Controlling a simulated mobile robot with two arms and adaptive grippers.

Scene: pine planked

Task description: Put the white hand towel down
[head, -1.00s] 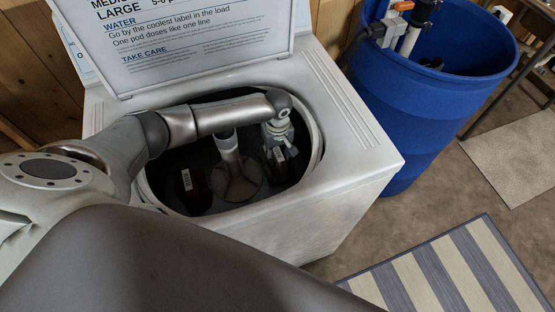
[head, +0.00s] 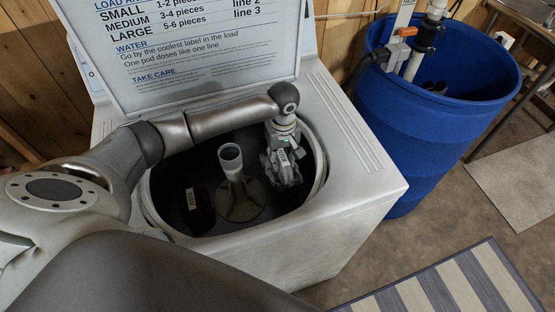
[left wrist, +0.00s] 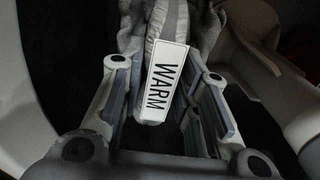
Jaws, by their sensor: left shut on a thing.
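My left gripper (head: 284,176) reaches down into the right side of the washer's open tub (head: 160,185). It is shut on a grey-white towel (head: 292,172), which hangs bunched between the fingers near the rim. In the left wrist view, the fingers (left wrist: 165,105) press the folded towel (left wrist: 172,18) from both sides, and a white tag reading WARM faces the camera. How far the lower end of the towel hangs is hard to tell. My right gripper is not in view.
A white agitator post (head: 231,165) stands mid-tub, left of the gripper. A dark red item (head: 199,208) with a white tag lies at the tub's left. The raised lid (head: 200,50) stands behind. A blue barrel (head: 430,120) is at right, and a striped rug (head: 450,290) lies on the floor.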

